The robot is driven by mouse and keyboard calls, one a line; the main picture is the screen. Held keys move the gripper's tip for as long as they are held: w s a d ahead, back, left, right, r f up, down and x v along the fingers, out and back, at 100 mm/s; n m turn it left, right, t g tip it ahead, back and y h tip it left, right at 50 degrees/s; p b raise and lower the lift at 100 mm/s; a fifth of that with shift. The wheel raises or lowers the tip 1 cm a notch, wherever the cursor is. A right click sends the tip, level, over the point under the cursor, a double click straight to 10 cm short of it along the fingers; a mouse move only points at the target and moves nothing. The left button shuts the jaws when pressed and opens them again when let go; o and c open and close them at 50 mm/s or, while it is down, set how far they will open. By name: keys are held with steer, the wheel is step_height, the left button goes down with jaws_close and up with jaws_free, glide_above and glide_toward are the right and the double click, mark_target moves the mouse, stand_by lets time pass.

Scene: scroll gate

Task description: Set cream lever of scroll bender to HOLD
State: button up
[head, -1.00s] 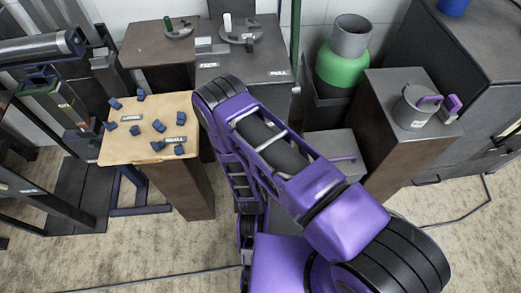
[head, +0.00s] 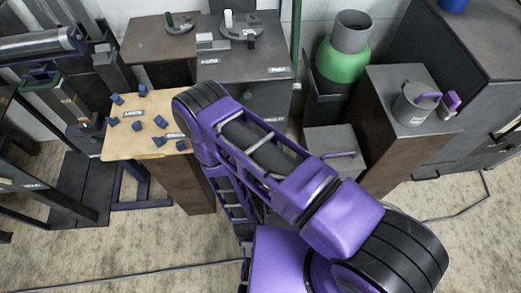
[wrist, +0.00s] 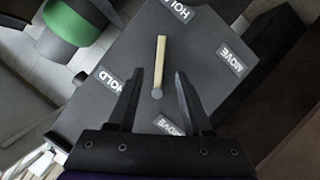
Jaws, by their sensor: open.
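The cream lever (wrist: 160,62) shows in the wrist view as a slim bar on a dark grey top (wrist: 195,40). It runs up the picture from a round grey pivot (wrist: 157,93). A HOLD label (wrist: 176,9) lies beyond its tip, slightly to the right. Another HOLD label (wrist: 112,81) lies to the left, a MOVE label (wrist: 230,60) to the right, and a partly covered label (wrist: 168,126) below. My gripper (wrist: 159,74) is open, one finger on each side of the lever's lower part, with gaps visible. In the head view my gripper is hidden.
In the head view a dark cabinet (head: 255,85) carries a white post (head: 228,18) on a round base. A wooden-topped stand (head: 125,148) with several blue blocks is left. A green bottle (head: 343,68) and a grey pot (head: 413,105) stand right.

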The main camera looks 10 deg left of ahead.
steer(key=v, duration=0.8)
steer(key=shift+p, duration=0.3)
